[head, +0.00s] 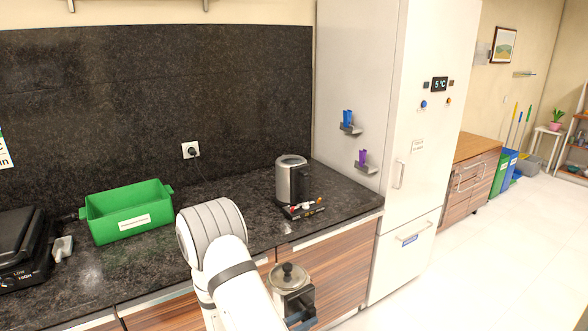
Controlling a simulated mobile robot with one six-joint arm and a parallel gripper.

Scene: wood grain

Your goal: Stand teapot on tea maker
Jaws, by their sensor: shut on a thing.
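The tea maker (290,182) is a silver cylinder with a black side and a dark base bearing small coloured controls. It stands on the counter near its right end, farther back than the teapot and apart from it.
A green bin (128,217) stands on the dark counter (235,190), left of the tea maker. A black grill (20,250) and a grey scoop (63,247) are at far left. A tall white fridge (375,80) borders the counter on the right.

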